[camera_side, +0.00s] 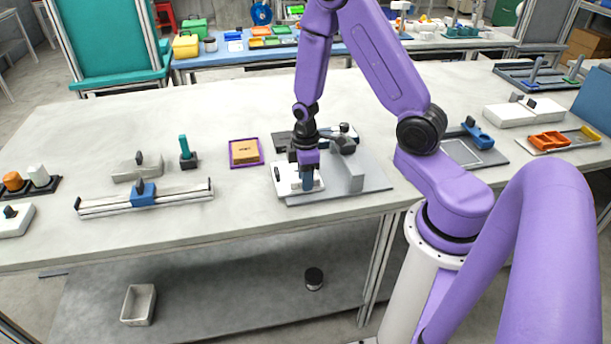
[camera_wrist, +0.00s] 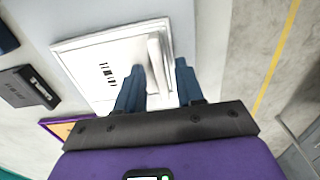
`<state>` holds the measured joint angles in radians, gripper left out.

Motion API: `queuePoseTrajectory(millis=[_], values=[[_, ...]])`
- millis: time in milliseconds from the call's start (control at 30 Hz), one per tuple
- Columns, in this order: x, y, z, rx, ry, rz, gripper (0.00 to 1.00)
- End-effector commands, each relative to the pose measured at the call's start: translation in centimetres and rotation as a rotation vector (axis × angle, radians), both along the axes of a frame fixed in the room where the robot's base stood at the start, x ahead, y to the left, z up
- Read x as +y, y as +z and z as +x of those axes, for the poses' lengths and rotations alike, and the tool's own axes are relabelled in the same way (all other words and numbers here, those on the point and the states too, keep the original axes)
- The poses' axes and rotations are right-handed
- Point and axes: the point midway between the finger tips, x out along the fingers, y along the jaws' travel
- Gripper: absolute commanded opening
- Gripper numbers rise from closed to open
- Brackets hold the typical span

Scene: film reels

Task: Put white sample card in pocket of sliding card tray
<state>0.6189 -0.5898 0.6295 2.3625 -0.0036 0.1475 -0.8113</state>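The white sample card with a dark barcode (camera_wrist: 98,72) shows in the wrist view, lying flat within a white square frame. A raised white ridge (camera_wrist: 157,60) stands along its right part. My gripper (camera_wrist: 161,68) has its two blue fingers spread, one on each side of the ridge, with gaps visible; contact is not clear. In the side view my gripper (camera_side: 307,185) points down over a low white piece (camera_side: 287,184) at the left of a grey plate (camera_side: 335,194). The gripper hides part of that piece. I cannot tell for sure which part is the sliding card tray.
A grey upright block (camera_side: 355,176) stands on the plate right of my gripper. An orange-brown box in a purple tray (camera_side: 245,152) lies to the left. A rail with a blue slider (camera_side: 143,194) lies farther left.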

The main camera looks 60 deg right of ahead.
Motion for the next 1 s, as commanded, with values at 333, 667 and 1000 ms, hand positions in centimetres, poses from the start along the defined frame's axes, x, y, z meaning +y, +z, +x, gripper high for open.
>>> queuePoseTrajectory(millis=[333, 667, 1000], values=[[0.0, 0.7, 0.0, -0.001, 0.000, 0.000, 0.37], [0.0, 5.0, 0.1, -0.006, -0.001, -0.001, 0.37], [0.0, 9.9, 0.1, -0.006, 0.000, 0.000, 0.37]])
